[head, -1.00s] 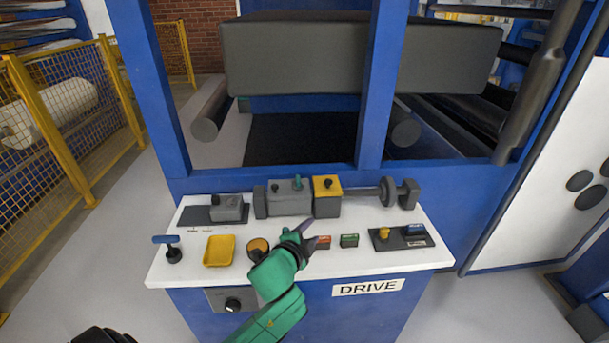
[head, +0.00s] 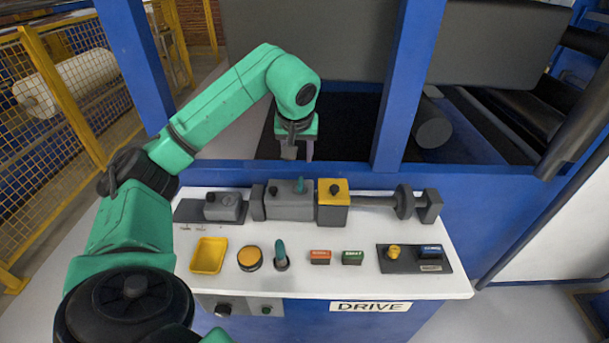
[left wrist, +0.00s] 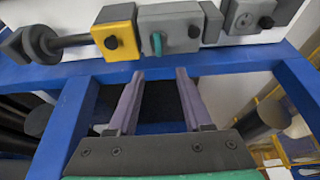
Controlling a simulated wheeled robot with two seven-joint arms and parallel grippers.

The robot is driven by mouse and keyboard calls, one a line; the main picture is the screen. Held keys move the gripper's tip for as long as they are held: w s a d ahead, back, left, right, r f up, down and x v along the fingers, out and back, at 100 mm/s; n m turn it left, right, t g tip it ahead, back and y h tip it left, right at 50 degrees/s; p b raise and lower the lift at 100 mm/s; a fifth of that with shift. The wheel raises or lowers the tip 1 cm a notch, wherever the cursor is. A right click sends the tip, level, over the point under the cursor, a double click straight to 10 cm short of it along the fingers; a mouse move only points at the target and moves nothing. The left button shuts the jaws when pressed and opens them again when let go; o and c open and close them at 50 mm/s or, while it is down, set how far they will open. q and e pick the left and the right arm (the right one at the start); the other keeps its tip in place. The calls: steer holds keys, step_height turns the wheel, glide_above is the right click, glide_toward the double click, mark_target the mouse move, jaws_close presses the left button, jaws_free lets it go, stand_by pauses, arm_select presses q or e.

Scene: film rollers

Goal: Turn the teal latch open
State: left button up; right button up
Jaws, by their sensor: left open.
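A small upright teal latch (head: 300,185) stands on the grey block of the assembly at the back of the white bench. In the left wrist view the teal latch (left wrist: 157,43) shows beside a yellow block. My left gripper (head: 298,154) is open and empty. It hangs above and behind the assembly, in front of the dark opening, with its fingers apart from the latch. The left wrist view shows both fingers (left wrist: 159,73) spread, with the latch beyond their tips. My right gripper is not in view.
The yellow block (head: 333,192) and a shaft stand right of the latch. A second teal lever (head: 281,255) stands on the bench front, beside an orange button (head: 250,258) and a yellow tray (head: 208,256). Blue posts (head: 408,85) frame the opening.

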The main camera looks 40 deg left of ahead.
mark_target(300, 181)
arm_select(q)
steer(key=p+x, duration=0.1)
steer(key=x, duration=1.1)
steer(key=shift+w+d+f+p, duration=0.1)
steer(key=shift+d+p, duration=0.05)
steer(key=shift+p, duration=0.15)
steer(key=shift+w+f, duration=0.1)
steer(key=shift+f, duration=0.4)
jaws_close()
